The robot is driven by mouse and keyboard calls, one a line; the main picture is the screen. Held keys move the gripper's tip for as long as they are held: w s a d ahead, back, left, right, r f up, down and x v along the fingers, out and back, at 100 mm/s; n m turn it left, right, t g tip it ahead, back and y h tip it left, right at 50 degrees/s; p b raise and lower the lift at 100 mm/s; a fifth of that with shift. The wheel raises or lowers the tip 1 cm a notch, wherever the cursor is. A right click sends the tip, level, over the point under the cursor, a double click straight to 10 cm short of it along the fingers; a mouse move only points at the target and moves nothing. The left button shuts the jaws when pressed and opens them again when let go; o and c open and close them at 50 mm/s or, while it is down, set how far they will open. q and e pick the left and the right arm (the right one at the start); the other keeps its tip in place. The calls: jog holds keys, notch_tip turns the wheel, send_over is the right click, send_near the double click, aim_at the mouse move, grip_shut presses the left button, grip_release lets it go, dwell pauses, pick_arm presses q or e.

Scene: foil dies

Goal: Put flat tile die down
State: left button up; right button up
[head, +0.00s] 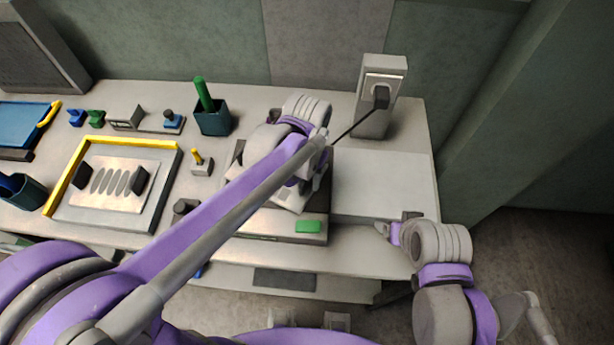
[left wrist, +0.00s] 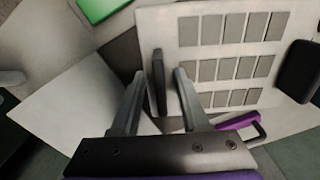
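The flat tile die (left wrist: 206,48) is a pale plate with rows of grey rectangular tiles, seen in the left wrist view. It has a black upright handle (left wrist: 157,84) on its left and another black handle (left wrist: 299,72) on its right. My left gripper (left wrist: 159,72) is open around the left handle, with a gap on each side of it. In the head view my left arm covers most of the die. My right gripper (head: 388,231) is at the table's front right edge; its fingers are too small to judge.
A die with oval slots (head: 112,206) lies inside a yellow-edged frame (head: 63,183) at left. A grey machine base with a green button (head: 308,226) lies under my left arm. A grey box (head: 382,65) with a black-knobbed lever (head: 381,97) stands behind. A pen cup (head: 213,121) stands at the back.

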pick_arm(q)
jog(key=shift+r, duration=0.2)
notch_tip(320, 180, up, 12)
jog(key=p, duration=0.1)
pick_arm(e)
jog(key=shift+w+r, duration=0.35)
jog(key=shift+r, duration=0.4)
pick_arm(q)
jog(key=s+a+f+n+t, duration=0.1)
jog(key=s+a+f+t, duration=0.1)
jog(key=a, duration=0.3)
jog(key=s+a+f+n+t, duration=0.1)
jog(key=s+a+f+n, duration=0.1)
jog(key=s+a+f, duration=0.2)
jog(key=s+a+f+n+t, duration=0.1)
jog(key=s+a+f+t, duration=0.1)
jog(key=s+a+f, duration=0.2)
jog(key=shift+a+n+t, duration=0.3)
jog(key=shift+a, duration=0.55)
jog(key=shift+s+a+f, duration=0.1)
jog(key=shift+a+f, duration=0.1)
jog(key=shift+f, duration=0.05)
